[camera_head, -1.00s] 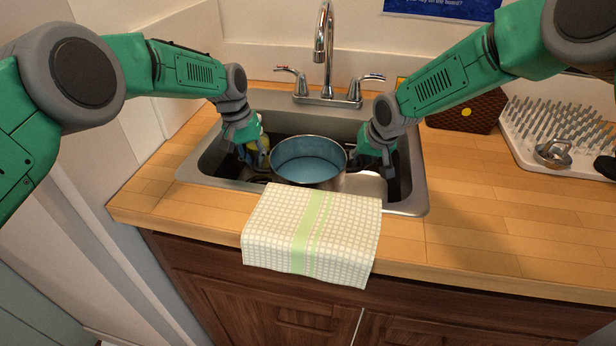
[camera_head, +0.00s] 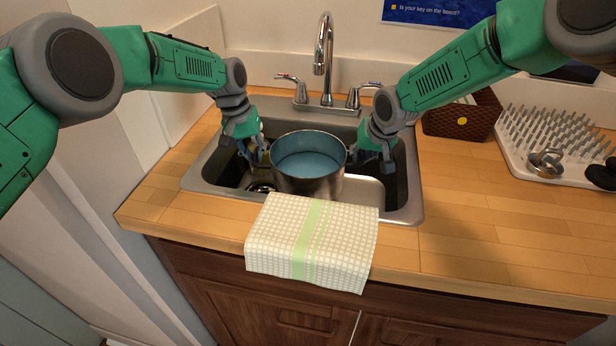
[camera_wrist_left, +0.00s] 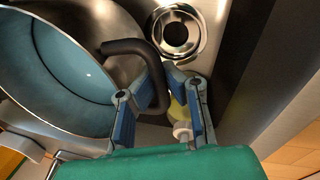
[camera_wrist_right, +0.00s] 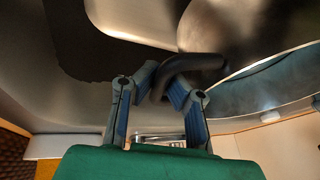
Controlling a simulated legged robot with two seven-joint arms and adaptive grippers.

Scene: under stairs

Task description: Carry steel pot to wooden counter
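The steel pot (camera_head: 310,184), with a blue-looking inside, is upright over the sink basin and seems held clear of its floor. My left gripper (camera_head: 258,155) is shut on its left dark handle, which curves between the fingers in the left wrist view (camera_wrist_left: 130,46). My right gripper (camera_head: 362,155) is shut on the opposite handle, seen between the fingers in the right wrist view (camera_wrist_right: 204,62). The wooden counter (camera_head: 470,215) surrounds the sink, with its widest bare part to the right.
The sink rim (camera_head: 405,216) and faucet (camera_head: 323,60) border the pot. A checked towel (camera_head: 312,240) hangs over the front edge. A wicker basket (camera_head: 463,120) and white drying rack (camera_head: 515,148) stand at right. A yellow item (camera_wrist_left: 178,108) lies in the sink.

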